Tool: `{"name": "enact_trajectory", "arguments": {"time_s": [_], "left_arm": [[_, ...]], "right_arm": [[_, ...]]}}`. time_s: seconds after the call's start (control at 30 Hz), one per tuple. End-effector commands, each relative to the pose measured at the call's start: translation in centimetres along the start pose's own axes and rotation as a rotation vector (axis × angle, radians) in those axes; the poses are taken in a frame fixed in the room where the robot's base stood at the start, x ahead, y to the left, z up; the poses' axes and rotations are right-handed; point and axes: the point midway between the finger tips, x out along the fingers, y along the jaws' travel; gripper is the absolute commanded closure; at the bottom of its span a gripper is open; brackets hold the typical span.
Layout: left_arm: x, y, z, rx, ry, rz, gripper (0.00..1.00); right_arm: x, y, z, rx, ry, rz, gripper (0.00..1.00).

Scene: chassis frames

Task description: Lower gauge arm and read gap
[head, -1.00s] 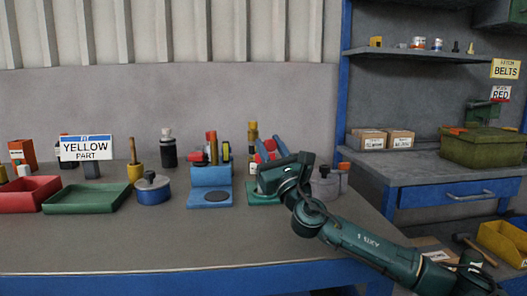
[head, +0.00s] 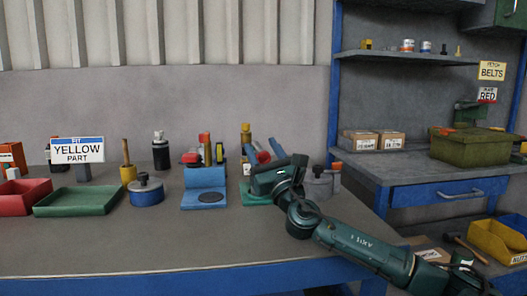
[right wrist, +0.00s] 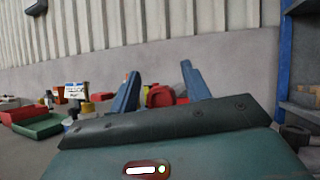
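A blue stand (head: 205,178) with a dark round disc (head: 211,197) on its base stands on the bench; red, yellow and black parts show at its top. Right of it is a similar green base (head: 254,199), mostly hidden by my right arm, with a yellow post (head: 246,137) behind. I cannot tell which part is the gauge arm. My right gripper (head: 268,150), with blue fingers, is over the green base. In the right wrist view its fingers (right wrist: 161,88) are apart, with a red part (right wrist: 160,97) seen between them; contact is unclear. My left gripper is out of view.
A blue round pot (head: 147,195), a green tray (head: 78,201), a red tray (head: 22,197) and a "YELLOW PART" sign (head: 77,150) stand to the left. A grey pot (head: 318,185) is close right of my gripper. The bench front is clear.

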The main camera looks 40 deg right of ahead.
Motion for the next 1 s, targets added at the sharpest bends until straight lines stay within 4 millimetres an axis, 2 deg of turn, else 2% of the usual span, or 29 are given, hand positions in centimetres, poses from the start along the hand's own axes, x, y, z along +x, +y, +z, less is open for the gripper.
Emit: {"name": "enact_trajectory", "arguments": {"time_s": [0.2, 0.37, 1.0], "left_arm": [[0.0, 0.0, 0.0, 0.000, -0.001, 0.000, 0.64], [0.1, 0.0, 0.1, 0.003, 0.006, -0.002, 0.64], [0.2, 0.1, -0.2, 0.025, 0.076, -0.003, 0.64]], "right_arm": [[-0.1, -0.1, 0.1, -0.003, -0.003, -0.002, 0.53], [-1.1, -0.1, -0.1, -0.005, -0.001, -0.003, 0.53], [-9.3, 0.1, -0.1, 0.002, 0.003, 0.000, 0.53]]}}
